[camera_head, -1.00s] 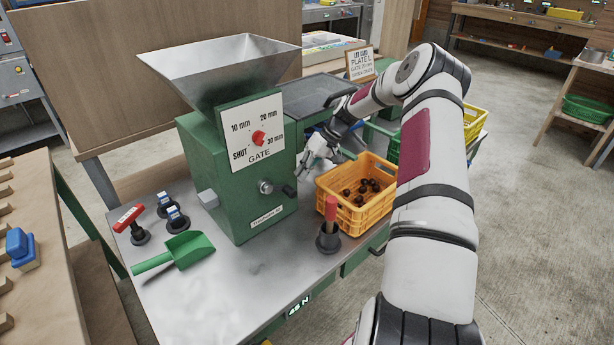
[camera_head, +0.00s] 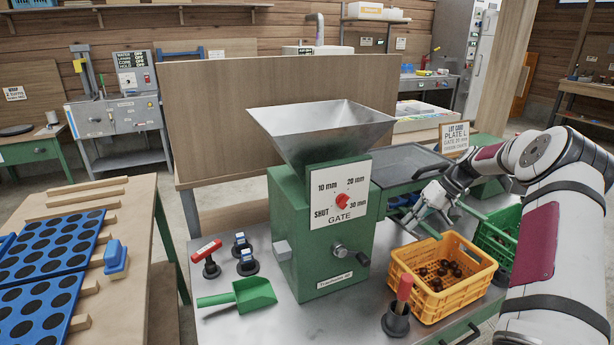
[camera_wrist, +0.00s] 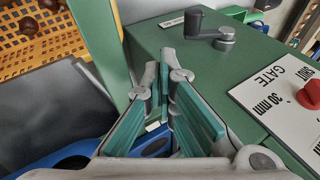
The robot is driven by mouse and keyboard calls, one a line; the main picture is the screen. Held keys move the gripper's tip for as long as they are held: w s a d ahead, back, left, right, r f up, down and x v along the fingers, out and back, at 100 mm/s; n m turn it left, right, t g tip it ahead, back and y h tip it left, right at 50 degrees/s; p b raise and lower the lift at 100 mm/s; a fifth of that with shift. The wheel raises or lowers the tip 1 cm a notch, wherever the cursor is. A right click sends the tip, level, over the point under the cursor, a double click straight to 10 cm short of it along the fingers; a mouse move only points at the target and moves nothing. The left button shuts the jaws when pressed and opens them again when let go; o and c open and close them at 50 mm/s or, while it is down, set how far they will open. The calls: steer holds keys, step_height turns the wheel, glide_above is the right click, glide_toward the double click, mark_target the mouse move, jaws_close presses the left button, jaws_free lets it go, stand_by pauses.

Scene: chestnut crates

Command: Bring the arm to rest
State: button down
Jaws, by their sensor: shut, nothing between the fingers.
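My arm reaches in from the right in the head view. My gripper (camera_head: 428,206) hangs in the air just right of the green machine (camera_head: 325,245) and above and behind the yellow crate (camera_head: 443,297). In the wrist view my gripper (camera_wrist: 165,80) shows its two teal-padded fingers close together with nothing held between them. The machine's green top, its grey crank and the gate dial plate (camera_wrist: 285,95) are close in front and to the right there. The crate's lattice wall (camera_wrist: 40,45) shows at upper left.
Several chestnuts lie in the yellow crate. A green crate (camera_head: 497,238) is at right. A wooden panel (camera_head: 290,90) rises behind the machine.

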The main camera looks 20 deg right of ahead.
steer(key=s+a+r+n+g+h+p, duration=0.15)
steer(key=s+a+r, duration=0.25)
steer(key=a+r, duration=0.8)
steer(key=s+a+r+g+h+p, duration=0.1)
steer(key=s+a+r+h+p, duration=0.25)
steer(key=a+r, duration=0.8)
steer(key=s+a+r+t+p, duration=0.1)
steer(key=s+a, duration=0.3)
steer(key=s, duration=0.6)
steer(key=s+a+r+t+p, duration=0.1)
steer(key=s+a+r, duration=0.2)
steer(key=s, duration=0.6)
steer(key=s+a+r+t+h+p, duration=0.1)
steer(key=s+a+r, duration=0.2)
steer(key=s+a, duration=0.3)
steer(key=s, duration=0.4)
steer(key=shift+s+p, duration=0.3)
steer(key=shift+s, duration=0.05)
steer(key=shift+r+m+t, duration=0.1)
steer(key=shift+m+t, duration=0.15)
